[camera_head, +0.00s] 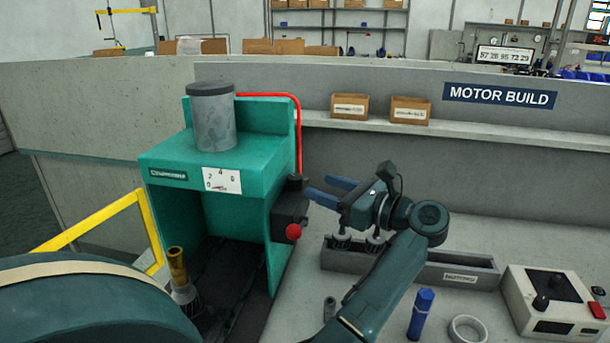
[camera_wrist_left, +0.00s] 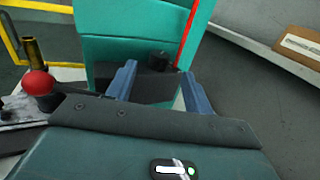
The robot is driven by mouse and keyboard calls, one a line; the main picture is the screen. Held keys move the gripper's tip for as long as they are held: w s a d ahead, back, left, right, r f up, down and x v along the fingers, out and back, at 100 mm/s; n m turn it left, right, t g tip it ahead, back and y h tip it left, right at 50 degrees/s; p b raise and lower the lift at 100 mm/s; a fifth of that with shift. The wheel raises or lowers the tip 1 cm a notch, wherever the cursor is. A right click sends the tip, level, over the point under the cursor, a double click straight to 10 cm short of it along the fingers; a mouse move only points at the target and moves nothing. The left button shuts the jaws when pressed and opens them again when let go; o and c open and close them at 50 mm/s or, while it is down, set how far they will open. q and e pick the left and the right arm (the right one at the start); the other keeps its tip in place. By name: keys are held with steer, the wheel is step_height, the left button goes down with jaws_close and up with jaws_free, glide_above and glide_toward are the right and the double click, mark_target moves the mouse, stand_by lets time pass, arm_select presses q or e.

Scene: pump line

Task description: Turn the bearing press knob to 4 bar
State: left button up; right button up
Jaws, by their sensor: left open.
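The teal bearing press (camera_head: 185,155) stands left of centre in the head view. A small white dial plate (camera_head: 221,181) on its front has numbers and a small red mark; the reading is too small to tell. A black knob (camera_head: 294,181) sits on a dark block on the press's right side, above a red ball (camera_head: 293,231). My left gripper (camera_head: 325,191) is open and empty, its blue fingers pointing at the knob from the right. In the left wrist view, the knob (camera_wrist_left: 160,61) shows beyond and between the open fingers (camera_wrist_left: 158,85), apparently untouched. My right gripper is out of view.
A grey tray (camera_head: 455,268) holding metal parts lies under my left gripper. A blue cylinder (camera_head: 420,314), a white ring (camera_head: 467,329) and a control box (camera_head: 556,305) stand at the right. A brass-topped part (camera_head: 178,267) stands by the press. Cartons (camera_head: 349,106) line the back ledge.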

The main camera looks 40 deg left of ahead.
mark_target(301, 180)
arm_select(q)
steer(key=a, duration=0.3)
steer(key=a+p, duration=0.1)
steer(key=a, duration=0.1)
steer(key=shift+s+a, duration=0.25)
steer(key=shift+a, duration=0.1)
steer(key=shift+c, duration=0.3)
